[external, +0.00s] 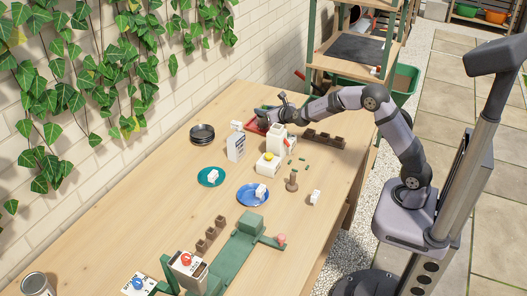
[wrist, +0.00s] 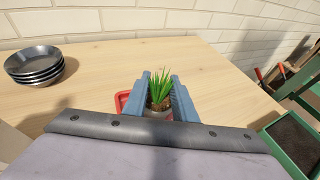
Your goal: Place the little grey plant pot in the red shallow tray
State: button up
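The little grey plant pot (wrist: 157,113), with a spiky green plant (wrist: 160,86) in it, is between the two blue-grey fingers of my gripper (wrist: 160,92). The fingers appear to press on both its sides. The red shallow tray (wrist: 122,99) shows below and to the left of the fingers; most of it is hidden. In the external view, my gripper (external: 264,112) is at the red tray (external: 252,126) at the far end of the table. I cannot tell whether the pot's base touches the tray.
A stack of dark bowls (wrist: 34,64) stands left of the tray. A white spray bottle (external: 236,145), a white container (external: 277,139) and a brown seedling strip (external: 324,138) stand near my gripper. Teal (external: 207,182) and blue (external: 244,200) plates hold small white items.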

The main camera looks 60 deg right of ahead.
jog(key=shift+r, duration=0.15)
jog(key=shift+s, duration=0.1)
jog(key=shift+s+a+r, duration=0.15)
jog(key=shift+s+a, duration=0.05)
jog(key=shift+s, duration=0.05)
jog(key=shift+v, duration=1.15)
notch_tip(320, 180, up, 7)
jog(key=p, duration=0.1)
jog(key=shift+p, duration=0.3)
jog(key=shift+d, duration=0.1)
